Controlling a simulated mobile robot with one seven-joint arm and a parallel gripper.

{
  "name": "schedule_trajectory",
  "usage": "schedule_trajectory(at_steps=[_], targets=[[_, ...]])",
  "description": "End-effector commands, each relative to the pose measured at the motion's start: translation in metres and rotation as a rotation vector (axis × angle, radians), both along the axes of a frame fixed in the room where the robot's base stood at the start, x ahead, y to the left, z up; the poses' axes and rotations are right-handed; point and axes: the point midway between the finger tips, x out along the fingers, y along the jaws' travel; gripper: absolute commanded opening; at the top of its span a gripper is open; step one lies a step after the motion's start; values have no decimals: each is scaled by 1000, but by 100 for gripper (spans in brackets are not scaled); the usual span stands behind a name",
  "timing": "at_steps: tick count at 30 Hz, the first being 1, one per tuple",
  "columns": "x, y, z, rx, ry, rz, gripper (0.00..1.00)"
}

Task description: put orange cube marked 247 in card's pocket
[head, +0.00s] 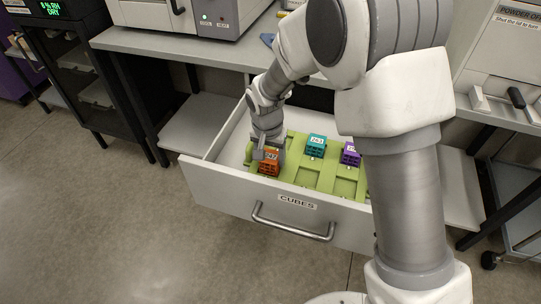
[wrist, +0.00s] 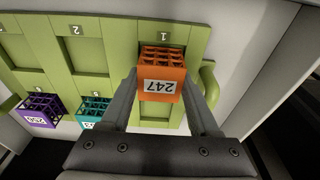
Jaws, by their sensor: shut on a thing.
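The orange lattice cube marked 247 (wrist: 162,75) is between the two fingers of my gripper (wrist: 160,84), which is shut on it. In the head view the orange cube (head: 269,162) shows at the front left of the open drawer, below my gripper (head: 266,153). The green card (wrist: 120,42) lies in the drawer and has rectangular pockets with numbers 1 and 2 readable; it also shows in the head view (head: 298,182). The cube is over the pocket end marked 1. I cannot tell whether it touches the card.
A teal cube (head: 316,146) and a purple cube (head: 350,154) sit on the card to the right. The drawer front (head: 285,205), labelled CUBES, has a metal handle (head: 292,226). The drawer walls stand close around the card. A grey bench (head: 190,48) overhangs behind.

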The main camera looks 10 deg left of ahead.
Motion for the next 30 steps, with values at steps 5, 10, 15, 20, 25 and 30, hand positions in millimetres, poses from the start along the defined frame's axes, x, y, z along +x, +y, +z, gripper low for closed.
schedule_trajectory(at_steps=[5,10,15,20,25,30], targets=[[0,0,-3,0,0,0,13],[0,0,-6,0,0,0,13],[0,0,-8,0,0,0,13],[0,0,-8,0,0,0,13],[0,0,-8,0,0,0,13],[0,0,-8,0,0,0,91]])
